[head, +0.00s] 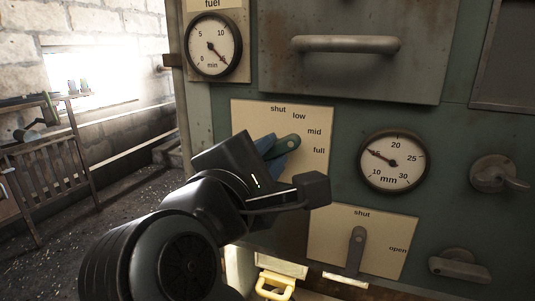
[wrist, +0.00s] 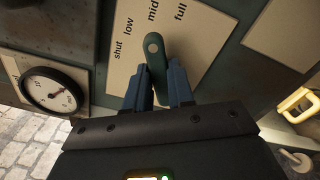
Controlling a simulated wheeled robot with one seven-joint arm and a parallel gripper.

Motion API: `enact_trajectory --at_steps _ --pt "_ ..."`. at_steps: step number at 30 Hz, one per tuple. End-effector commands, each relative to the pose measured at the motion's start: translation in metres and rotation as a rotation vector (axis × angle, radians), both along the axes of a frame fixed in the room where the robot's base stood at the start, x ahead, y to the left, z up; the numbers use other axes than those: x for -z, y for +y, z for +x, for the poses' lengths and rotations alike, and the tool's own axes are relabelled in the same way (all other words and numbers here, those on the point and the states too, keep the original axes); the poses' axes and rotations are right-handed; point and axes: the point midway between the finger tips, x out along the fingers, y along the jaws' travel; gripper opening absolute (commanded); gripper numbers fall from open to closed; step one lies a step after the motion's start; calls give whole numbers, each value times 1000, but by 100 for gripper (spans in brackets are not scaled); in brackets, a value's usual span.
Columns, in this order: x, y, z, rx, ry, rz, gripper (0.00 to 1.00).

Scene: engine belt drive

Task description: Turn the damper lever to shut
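A green lever (head: 288,144) is mounted on a cream plate (head: 250,112) marked shut, low, mid and full. The lever's round tip points towards mid; it also shows in the wrist view (wrist: 154,48). My gripper (wrist: 160,82) has one blue finger on each side of the lever, and appears shut on it with no clear gap. In the head view my gripper (head: 276,152) covers the lever's pivot end. A second lever (head: 357,247), grey, stands on a lower plate (head: 325,240) marked shut and open, and points up towards shut.
A round mm gauge (head: 393,161) is right of the upper plate, and a fuel gauge (head: 213,45) is above left. A drawer handle (head: 345,44) juts out above. Grey knobs (head: 494,173) (head: 458,266) stick out at the right. A yellow handle (head: 275,285) is below.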

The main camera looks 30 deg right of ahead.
Motion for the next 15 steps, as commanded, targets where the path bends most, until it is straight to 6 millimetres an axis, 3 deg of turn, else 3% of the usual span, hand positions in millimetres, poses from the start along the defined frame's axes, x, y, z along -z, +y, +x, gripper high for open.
enact_trajectory --at_steps 6,15 --pt "0 0 0 0 1 1 1" --pt "0 0 0 1 9 -6 0"
